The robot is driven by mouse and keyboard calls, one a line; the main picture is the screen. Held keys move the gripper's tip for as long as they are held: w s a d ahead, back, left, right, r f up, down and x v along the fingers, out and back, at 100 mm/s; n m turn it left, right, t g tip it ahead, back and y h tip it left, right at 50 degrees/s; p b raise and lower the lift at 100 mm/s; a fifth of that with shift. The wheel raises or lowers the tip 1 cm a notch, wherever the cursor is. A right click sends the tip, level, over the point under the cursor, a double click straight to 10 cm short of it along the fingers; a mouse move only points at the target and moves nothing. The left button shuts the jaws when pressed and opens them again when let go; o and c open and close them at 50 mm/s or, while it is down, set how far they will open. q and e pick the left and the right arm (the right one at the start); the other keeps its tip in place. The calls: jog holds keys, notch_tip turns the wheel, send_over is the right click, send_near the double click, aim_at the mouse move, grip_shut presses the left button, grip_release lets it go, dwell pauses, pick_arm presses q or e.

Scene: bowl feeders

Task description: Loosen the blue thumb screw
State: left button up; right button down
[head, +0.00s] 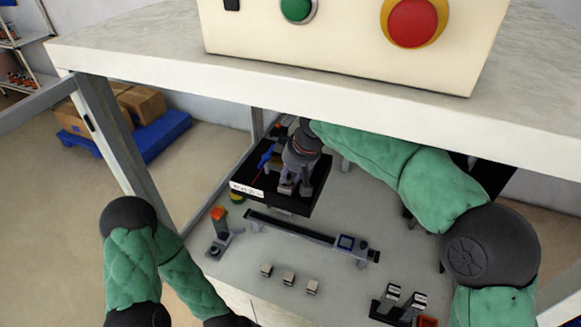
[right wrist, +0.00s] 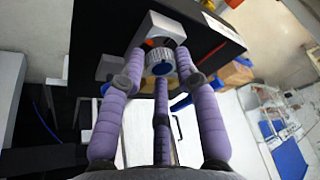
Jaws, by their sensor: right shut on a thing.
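The blue thumb screw (right wrist: 161,67) shows in the right wrist view as a ribbed grey knob with a blue centre, set in a light grey block. My right gripper (right wrist: 160,60) has its purple fingers shut on the knob, one on each side. In the head view my right gripper (head: 297,188) reaches under the table top to the dark feeder unit (head: 275,201); it hides the screw there. Of my left arm, only green links show at lower left, and its gripper is out of view.
The table top (head: 150,55) overhangs the feeder, with a control box (head: 350,45) on it. On the lower surface are a dark rail (head: 290,228), a small post with an orange top (head: 218,214) and several small blocks (head: 289,278). A table leg (head: 118,150) stands at left.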

jog(key=shift+w+r, duration=0.1)
jog(key=shift+r, duration=0.05)
dwell(0.3)
jog(key=c, duration=0.9)
grip_release()
jog(key=shift+a, duration=0.1)
jog(key=shift+c, duration=0.2)
